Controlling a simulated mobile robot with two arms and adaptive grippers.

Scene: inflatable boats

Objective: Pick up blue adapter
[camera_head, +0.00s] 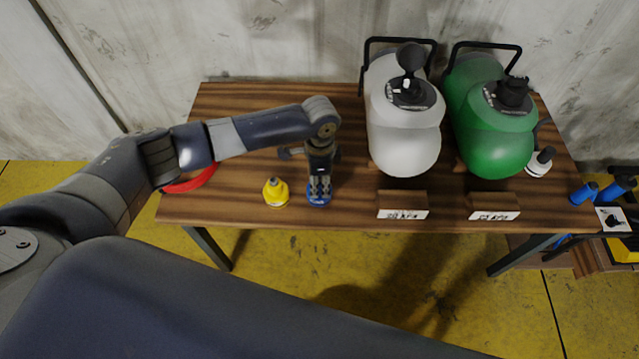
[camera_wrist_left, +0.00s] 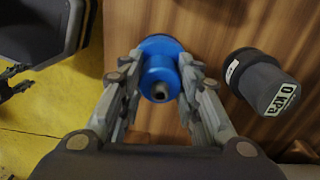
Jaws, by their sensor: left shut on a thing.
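The blue adapter (camera_head: 319,196) stands on the wooden table (camera_head: 240,115) near its front edge. In the left wrist view the blue adapter (camera_wrist_left: 159,66) is round, with a grey nozzle in its middle. My left gripper (camera_head: 320,188) points down over it from above. In the left wrist view my left gripper (camera_wrist_left: 160,82) has its two fingers on either side of the adapter, shut on it. The gripper hides part of the adapter in the head view.
A yellow adapter (camera_head: 275,192) stands just left of the blue one. White (camera_head: 404,130) and green (camera_head: 490,125) tanks stand at the right. A red ring (camera_head: 192,179) lies at the left.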

